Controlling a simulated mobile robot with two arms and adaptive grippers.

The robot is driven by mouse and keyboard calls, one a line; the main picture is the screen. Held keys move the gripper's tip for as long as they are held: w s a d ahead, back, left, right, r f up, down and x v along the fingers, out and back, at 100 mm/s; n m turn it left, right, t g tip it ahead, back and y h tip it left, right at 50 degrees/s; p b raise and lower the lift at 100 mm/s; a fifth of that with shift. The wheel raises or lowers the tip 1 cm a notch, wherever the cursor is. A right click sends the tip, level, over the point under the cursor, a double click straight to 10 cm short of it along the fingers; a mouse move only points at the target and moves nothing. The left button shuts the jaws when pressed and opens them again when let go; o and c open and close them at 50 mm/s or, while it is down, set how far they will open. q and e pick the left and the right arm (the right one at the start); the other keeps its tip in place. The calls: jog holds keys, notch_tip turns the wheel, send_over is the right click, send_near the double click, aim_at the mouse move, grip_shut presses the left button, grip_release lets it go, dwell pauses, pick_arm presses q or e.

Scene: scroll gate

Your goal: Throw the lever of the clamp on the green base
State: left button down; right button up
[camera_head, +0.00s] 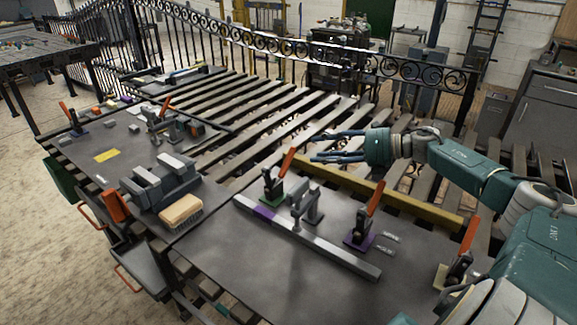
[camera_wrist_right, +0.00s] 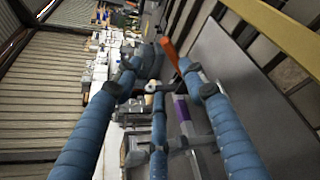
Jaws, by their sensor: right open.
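The clamp on the green base (camera_head: 271,202) stands near the back left of the front table. Its orange lever (camera_head: 287,163) points up and leans a little to the right. My right gripper (camera_head: 316,147) is open and empty, its blue fingers pointing left, just above and to the right of the lever top in the head view. In the right wrist view the orange lever (camera_wrist_right: 170,54) shows beyond the spread fingers, between the outer two. No finger visibly touches it. The clamp's lower part is partly hidden by a finger there. My left gripper is not in view.
A purple-base clamp (camera_head: 358,240) and a cream-base clamp (camera_head: 454,272) stand to the right. A yellow beam (camera_head: 400,200) runs behind. A vise (camera_head: 163,187) and brush (camera_head: 181,211) are left.

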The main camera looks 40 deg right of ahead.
aim_at(291, 158)
jog(key=x, duration=0.3)
jog(key=f+x, duration=0.1)
jog(key=x, duration=0.2)
jog(key=p+x, duration=0.1)
jog(key=x, duration=0.3)
jog(key=shift+s+d+f, duration=0.1)
jog(key=shift+d+f, duration=0.05)
jog(key=shift+f, duration=0.2)
jog(key=shift+w+a+f, duration=0.25)
jog(key=shift+w+a, duration=0.05)
jog(key=shift+w, duration=0.15)
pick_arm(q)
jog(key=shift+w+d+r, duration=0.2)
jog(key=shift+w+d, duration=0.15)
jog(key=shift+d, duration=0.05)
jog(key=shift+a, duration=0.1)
pick_arm(e)
grip_shut()
